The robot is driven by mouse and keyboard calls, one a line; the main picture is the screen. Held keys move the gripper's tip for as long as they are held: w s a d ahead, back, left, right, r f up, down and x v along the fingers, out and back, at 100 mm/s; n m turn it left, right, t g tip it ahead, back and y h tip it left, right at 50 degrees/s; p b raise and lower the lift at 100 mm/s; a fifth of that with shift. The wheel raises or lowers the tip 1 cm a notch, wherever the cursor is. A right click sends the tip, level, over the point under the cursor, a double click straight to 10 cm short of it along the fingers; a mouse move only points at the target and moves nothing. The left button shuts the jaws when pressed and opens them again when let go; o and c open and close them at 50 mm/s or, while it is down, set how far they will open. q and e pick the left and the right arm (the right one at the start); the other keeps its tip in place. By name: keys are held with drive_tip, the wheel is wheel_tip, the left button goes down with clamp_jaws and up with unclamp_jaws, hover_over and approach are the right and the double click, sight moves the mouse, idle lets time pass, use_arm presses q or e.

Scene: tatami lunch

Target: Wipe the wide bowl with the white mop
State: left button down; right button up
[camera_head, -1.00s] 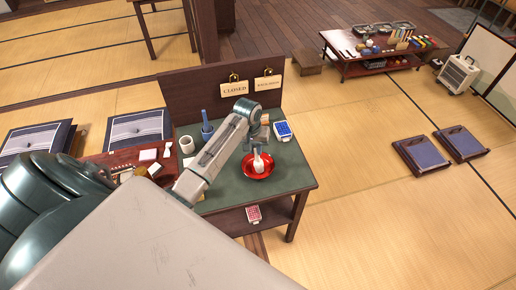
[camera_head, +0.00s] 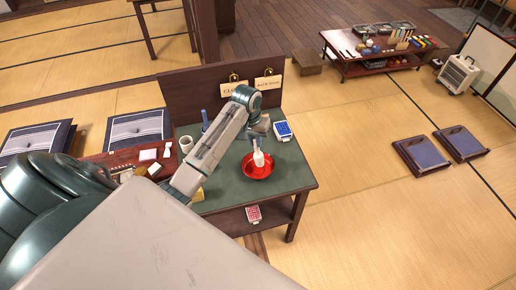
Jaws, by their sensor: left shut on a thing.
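The wide bowl (camera_head: 250,174) is red and shallow and sits on the green-topped table in the camera_head view. The white mop (camera_head: 259,159) is upright over the bowl, with its lower end within the bowl's outline. Whether it touches the bowl's surface I cannot tell. My left gripper (camera_head: 257,144) is above the bowl, shut on the top of the mop, and partly hidden by its own wrist. My right gripper does not show.
The table (camera_head: 222,190) has a dark back panel with hanging signs (camera_head: 267,83). A white cup (camera_head: 186,145), a blue holder (camera_head: 205,125) and a blue calculator-like item (camera_head: 283,130) stand around the bowl. A red calculator-like item (camera_head: 253,214) lies on the lower shelf.

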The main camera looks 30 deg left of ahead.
use_arm(q)
drive_tip(key=shift+r, duration=2.8)
drive_tip(key=shift+f, duration=0.1)
